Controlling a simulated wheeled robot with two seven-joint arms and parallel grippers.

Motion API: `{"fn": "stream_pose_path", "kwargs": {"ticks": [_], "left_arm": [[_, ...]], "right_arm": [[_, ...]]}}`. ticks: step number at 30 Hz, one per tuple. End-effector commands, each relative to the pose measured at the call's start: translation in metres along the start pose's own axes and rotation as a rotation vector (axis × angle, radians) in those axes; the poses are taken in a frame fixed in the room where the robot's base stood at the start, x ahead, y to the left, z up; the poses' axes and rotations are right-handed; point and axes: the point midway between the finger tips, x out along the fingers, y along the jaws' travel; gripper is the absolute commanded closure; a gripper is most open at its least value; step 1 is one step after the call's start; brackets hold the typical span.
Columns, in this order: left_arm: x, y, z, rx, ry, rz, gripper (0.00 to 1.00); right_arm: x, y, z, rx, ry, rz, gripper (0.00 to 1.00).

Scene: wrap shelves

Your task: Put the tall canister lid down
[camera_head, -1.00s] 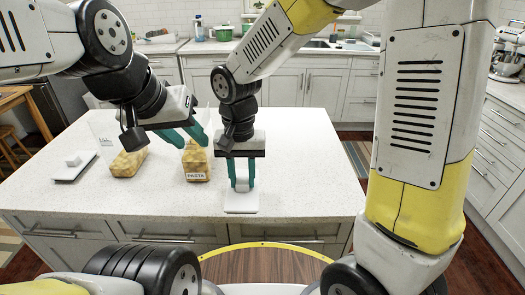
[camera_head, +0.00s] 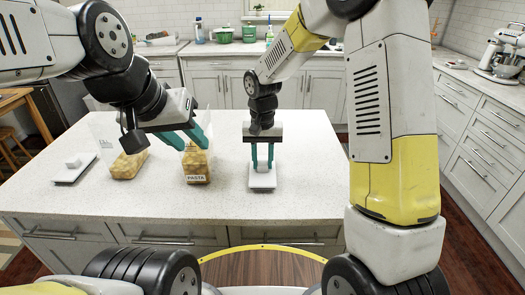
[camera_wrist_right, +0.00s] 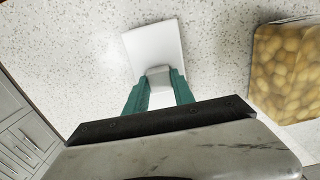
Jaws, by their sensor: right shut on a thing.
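A square white lid (camera_head: 262,182) with a block-shaped knob hangs from or rests under my right gripper (camera_head: 262,165), low over the island top. In the right wrist view the teal fingers (camera_wrist_right: 158,92) are closed on the knob of the lid (camera_wrist_right: 153,42). I cannot tell whether the lid touches the counter. A clear canister labelled PASTA (camera_head: 196,167) stands uncovered to the left. My left gripper (camera_head: 186,140) is at its upper part, fingers apart; their contact with it is unclear.
Another clear canister (camera_head: 128,165) with yellowish contents stands further left. A second white lid with a knob (camera_head: 72,171) lies at the far left of the island top (camera_head: 310,185). The counter right of the held lid is clear.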

Motion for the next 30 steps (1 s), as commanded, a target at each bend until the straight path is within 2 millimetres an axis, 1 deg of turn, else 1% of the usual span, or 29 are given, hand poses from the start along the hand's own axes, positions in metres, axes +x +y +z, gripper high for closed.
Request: {"fn": "stream_pose_path", "kwargs": {"ticks": [1, 7, 11, 12, 14, 15, 25, 28, 30], "left_arm": [[0.0, 0.0, 0.0, 0.0, 0.0, 0.0, 0.64], [0.0, 0.0, 0.0, 0.0, 0.0, 0.0, 0.64], [0.0, 0.0, 0.0, 0.0, 0.0, 0.0, 0.64], [0.0, 0.0, 0.0, 0.0, 0.0, 0.0, 0.64], [0.0, 0.0, 0.0, 0.0, 0.0, 0.0, 0.64], [0.0, 0.0, 0.0, 0.0, 0.0, 0.0, 0.64], [0.0, 0.0, 0.0, 0.0, 0.0, 0.0, 0.64], [0.0, 0.0, 0.0, 0.0, 0.0, 0.0, 0.64], [0.0, 0.0, 0.0, 0.0, 0.0, 0.0, 0.64]], "right_arm": [[0.003, 0.0, 0.0, 0.0, 0.0, 0.001, 1.0], [0.003, 0.0, 0.0, 0.0, 0.001, 0.0, 1.0], [0.006, 0.0, 0.0, 0.0, 0.0, 0.0, 1.0], [0.006, 0.0, 0.0, 0.0, 0.0, 0.0, 0.64], [0.006, 0.0, 0.0, 0.0, 0.001, 0.0, 0.52], [0.006, 0.0, 0.0, 0.0, 0.0, 0.0, 0.48], [0.004, 0.0, 0.0, 0.0, 0.001, -0.001, 0.48], [-0.006, -0.001, -0.001, 0.001, 0.005, -0.002, 0.48], [-0.017, -0.001, -0.001, 0.001, 0.005, -0.002, 0.48]]}}
